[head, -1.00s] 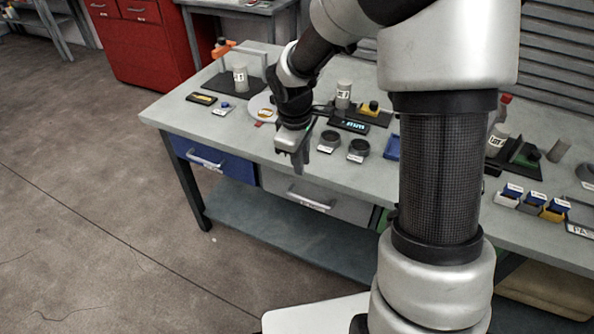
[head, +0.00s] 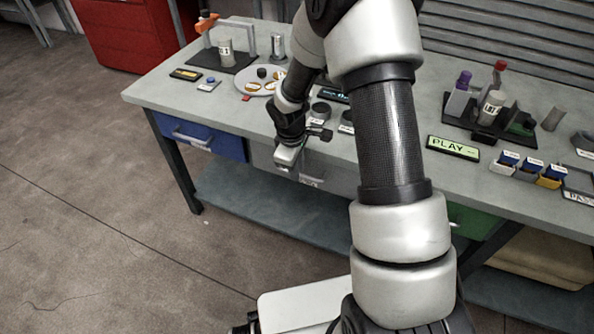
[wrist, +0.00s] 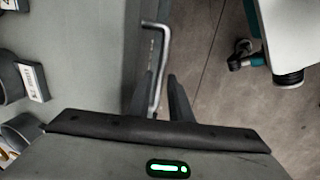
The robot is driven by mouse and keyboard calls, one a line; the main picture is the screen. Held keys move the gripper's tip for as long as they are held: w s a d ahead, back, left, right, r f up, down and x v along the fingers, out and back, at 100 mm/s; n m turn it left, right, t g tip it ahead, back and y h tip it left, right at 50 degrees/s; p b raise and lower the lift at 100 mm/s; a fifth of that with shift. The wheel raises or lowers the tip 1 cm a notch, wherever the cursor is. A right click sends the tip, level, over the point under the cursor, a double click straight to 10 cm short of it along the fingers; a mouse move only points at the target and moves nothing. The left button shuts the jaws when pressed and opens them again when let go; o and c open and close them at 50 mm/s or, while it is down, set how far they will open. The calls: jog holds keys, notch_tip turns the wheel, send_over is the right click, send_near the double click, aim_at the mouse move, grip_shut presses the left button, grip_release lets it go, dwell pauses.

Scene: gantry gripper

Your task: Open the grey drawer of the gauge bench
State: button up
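The grey drawer (head: 342,178) is in the front of the gauge bench (head: 160,92), between a blue and a green drawer. It looks shut, though my gripper and arm hide part of its front. My gripper (head: 288,160) points down just in front of it. In the wrist view, the drawer's bar handle (wrist: 163,50) runs down between the two dark fingers of my gripper (wrist: 162,80). The fingers are apart, with a gap showing between the bar and the right finger. Contact with the left finger cannot be told.
The blue drawer (head: 205,138) is to the left and the green drawer (head: 478,222) to the right. Dark round cups (head: 320,111) and a plate (head: 262,82) stand on the bench top above. A lower shelf (head: 260,205) runs beneath. The floor in front is clear.

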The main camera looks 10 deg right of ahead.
jog(key=shift+f, duration=0.2)
grip_shut()
